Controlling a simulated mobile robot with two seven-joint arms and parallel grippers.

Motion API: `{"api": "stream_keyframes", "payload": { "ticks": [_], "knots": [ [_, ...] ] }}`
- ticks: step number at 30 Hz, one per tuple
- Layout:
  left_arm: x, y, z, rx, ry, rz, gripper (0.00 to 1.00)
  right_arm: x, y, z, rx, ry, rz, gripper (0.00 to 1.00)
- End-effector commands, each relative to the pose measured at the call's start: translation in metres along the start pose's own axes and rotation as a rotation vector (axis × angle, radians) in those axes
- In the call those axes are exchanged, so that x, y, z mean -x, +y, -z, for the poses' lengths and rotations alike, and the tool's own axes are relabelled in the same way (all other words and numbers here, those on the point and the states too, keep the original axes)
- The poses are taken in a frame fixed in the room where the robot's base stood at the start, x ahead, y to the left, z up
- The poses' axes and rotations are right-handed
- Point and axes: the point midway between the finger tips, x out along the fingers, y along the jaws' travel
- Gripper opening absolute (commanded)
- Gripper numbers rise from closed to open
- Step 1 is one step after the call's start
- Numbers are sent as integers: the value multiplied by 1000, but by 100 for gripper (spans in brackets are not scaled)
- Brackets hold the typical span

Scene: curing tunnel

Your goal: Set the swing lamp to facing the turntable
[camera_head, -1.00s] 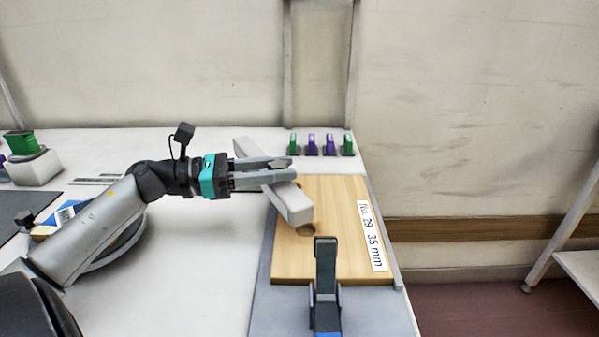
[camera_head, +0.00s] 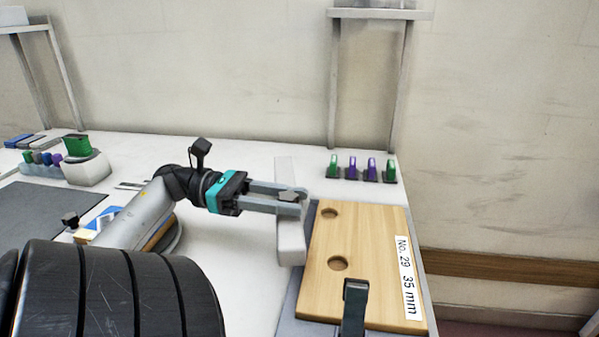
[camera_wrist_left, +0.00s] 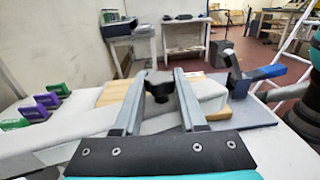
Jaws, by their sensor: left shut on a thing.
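The swing lamp, a long white bar (camera_head: 290,240), runs almost straight from back to front along the left edge of a wooden board. It also shows in the left wrist view (camera_wrist_left: 60,145). My left gripper (camera_head: 291,196) is shut on the dark knob on top of the bar; the knob (camera_wrist_left: 160,86) sits between the fingers in the wrist view. A round, grey-rimmed disc (camera_head: 178,238), apparently the turntable, lies left of the lamp, mostly hidden by my left arm. My right gripper is not in view.
The wooden board (camera_head: 375,240), labelled "No. 29 35 mm", has two visible holes and a dark upright clamp (camera_head: 354,300) at its front. Several green and purple clips (camera_head: 353,167) stand behind it. A white block with a green piece (camera_head: 80,150) stands at the left.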

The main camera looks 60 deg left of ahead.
Motion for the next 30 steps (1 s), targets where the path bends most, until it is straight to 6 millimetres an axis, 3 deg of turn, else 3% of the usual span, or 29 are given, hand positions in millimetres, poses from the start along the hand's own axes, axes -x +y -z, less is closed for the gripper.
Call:
{"api": "stream_keyframes", "payload": {
  "ticks": [8,9,17,26,30],
  "knots": [
    [0,0,3,3,6,0,0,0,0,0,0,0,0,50],
    [0,0,3,3,6,0,42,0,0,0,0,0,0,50],
    [0,0,1,1,2,0,71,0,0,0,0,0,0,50],
    [2,0,0,0,1,-1,71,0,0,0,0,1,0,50],
    [15,1,0,2,1,-3,71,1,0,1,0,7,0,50]
  ]
}}
